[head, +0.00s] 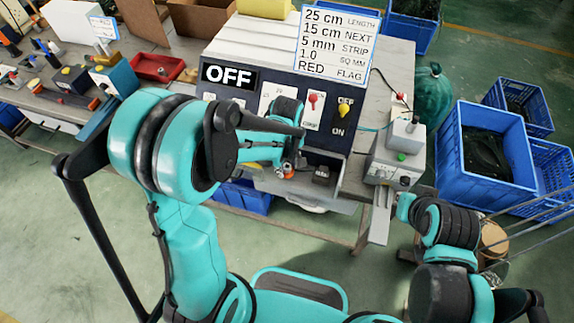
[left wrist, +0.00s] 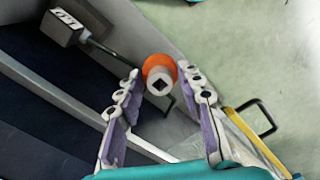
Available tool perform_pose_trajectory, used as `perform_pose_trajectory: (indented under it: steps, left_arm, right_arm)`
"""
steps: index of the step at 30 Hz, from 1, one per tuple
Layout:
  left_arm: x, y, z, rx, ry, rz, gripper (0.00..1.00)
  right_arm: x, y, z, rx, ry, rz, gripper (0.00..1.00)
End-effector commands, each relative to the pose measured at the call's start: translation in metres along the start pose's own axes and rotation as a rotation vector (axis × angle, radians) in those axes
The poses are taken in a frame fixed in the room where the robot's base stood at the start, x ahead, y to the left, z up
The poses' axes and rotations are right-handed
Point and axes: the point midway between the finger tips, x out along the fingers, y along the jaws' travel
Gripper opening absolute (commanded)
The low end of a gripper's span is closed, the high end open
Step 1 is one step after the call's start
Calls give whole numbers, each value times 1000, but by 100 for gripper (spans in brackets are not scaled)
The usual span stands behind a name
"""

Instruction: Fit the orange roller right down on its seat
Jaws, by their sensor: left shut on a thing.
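The orange roller (left wrist: 158,68), with a pale hub and a dark square hole, sits between the fingertips of my left gripper (left wrist: 160,82) in the left wrist view. My left gripper is shut on it. In the head view the roller (head: 287,169) is a small orange spot below my left gripper (head: 289,157), over the grey tray at the machine's front. A thin dark rod from a small dark box (left wrist: 60,27) runs towards the roller. I cannot tell which part is the seat, or whether the roller touches it. My right gripper (head: 404,205) is at the right, its fingers unclear.
The machine's panel reads OFF (head: 229,75), with a sign (head: 340,45) above. A black block (head: 321,174) lies in the tray (head: 335,196). A grey device (head: 398,150) with a green button stands right of the panel. Blue crates (head: 485,115) stand on the floor at right.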

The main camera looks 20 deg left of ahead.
Motion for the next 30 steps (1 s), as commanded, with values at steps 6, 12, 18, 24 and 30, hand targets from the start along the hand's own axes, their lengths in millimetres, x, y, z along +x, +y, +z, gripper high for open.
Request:
perform_pose_trajectory:
  steps: [6,12,18,24,30]
  left_arm:
    - [7,0,0,0,0,0,7]
    - [12,0,0,0,0,0,7]
    - [17,0,0,0,0,0,7]
    - [22,0,0,0,0,0,7]
    - [27,0,0,0,0,0,7]
  right_arm:
    - [5,0,4,0,0,0,0]
    - [9,0,6,0,0,0,0]
    - [12,0,9,0,0,0,0]
    - [16,0,12,0,0,0,0]
    - [20,0,14,0,0,0,0]
